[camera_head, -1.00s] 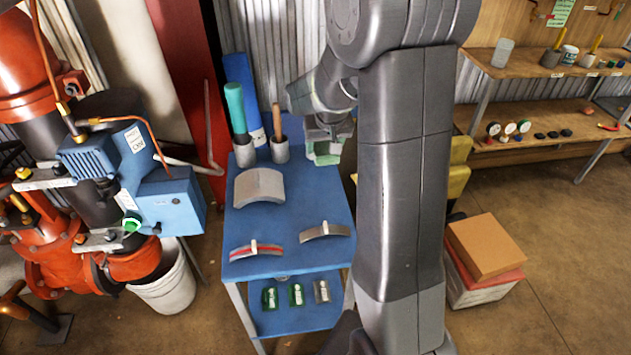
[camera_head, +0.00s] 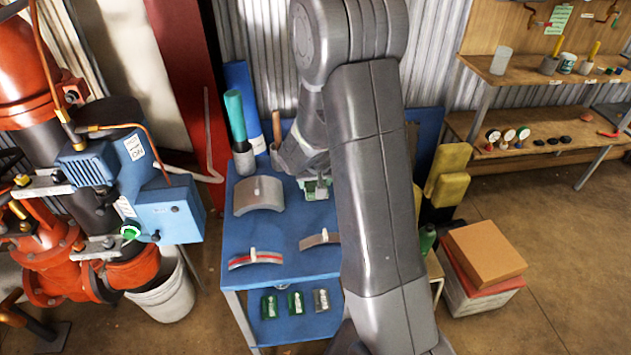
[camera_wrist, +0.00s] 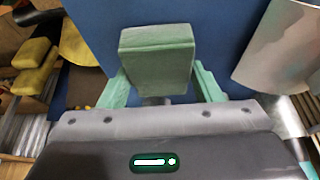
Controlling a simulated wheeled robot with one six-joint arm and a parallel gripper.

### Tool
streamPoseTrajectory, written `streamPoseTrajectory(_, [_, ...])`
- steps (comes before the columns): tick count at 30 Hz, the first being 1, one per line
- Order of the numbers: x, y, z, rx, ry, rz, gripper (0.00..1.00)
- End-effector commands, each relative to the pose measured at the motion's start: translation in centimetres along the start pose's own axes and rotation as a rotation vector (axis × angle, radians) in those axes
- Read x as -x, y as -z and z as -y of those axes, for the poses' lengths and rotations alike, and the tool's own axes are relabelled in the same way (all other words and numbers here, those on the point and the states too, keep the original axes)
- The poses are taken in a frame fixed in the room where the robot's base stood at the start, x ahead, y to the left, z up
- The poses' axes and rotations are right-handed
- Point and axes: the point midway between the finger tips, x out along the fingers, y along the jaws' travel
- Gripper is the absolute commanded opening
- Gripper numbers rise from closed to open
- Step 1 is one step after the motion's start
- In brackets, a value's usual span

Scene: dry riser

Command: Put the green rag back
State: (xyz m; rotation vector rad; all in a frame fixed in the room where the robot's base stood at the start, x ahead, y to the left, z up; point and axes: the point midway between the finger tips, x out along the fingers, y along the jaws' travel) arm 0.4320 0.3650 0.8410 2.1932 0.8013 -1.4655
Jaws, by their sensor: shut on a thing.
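The green rag (camera_wrist: 157,58) appears in the wrist view as a thick folded pad, pale green. It sits between the two green fingers of my gripper (camera_wrist: 160,85), which is shut on it. In the head view, my gripper (camera_head: 317,188) is over the back right part of the blue cart's top (camera_head: 285,225), right of a large curved grey plate (camera_head: 259,195). Only a little green shows there, and my arm hides the cart's right side. I cannot tell whether the rag touches the cart top.
Two small curved pieces, one red-striped (camera_head: 255,259), lie in front. Yellow pads (camera_head: 447,172) and a cardboard box (camera_head: 486,250) are to the right.

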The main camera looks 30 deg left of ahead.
Motion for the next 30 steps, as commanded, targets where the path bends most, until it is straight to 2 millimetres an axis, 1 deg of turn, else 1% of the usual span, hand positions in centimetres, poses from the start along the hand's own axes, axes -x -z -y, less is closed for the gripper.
streamPoseTrajectory(4, [-0.1, -0.1, 0.0, -0.001, 0.0, 0.002, 0.4])
streamPoseTrajectory(5, [-0.1, -0.1, 0.0, -0.001, 0.0, 0.002, 0.62])
streamPoseTrajectory(6, [-0.1, -0.1, 0.0, -0.001, 0.0, 0.002, 0.7])
streamPoseTrajectory(8, [-0.1, -0.1, 0.0, -0.001, 0.0, 0.002, 0.8])
streamPoseTrajectory(17, [0.1, 0.0, 0.0, -0.001, 0.0, 0.001, 0.8])
streamPoseTrajectory(20, [0.7, 0.0, 0.0, -0.001, 0.0, 0.0, 0.8])
streamPoseTrajectory(23, [1.8, 0.1, 0.0, -0.002, 0.0, -0.002, 0.8])
streamPoseTrajectory(30, [6.1, 0.1, 0.0, -0.001, 0.001, -0.003, 0.8])
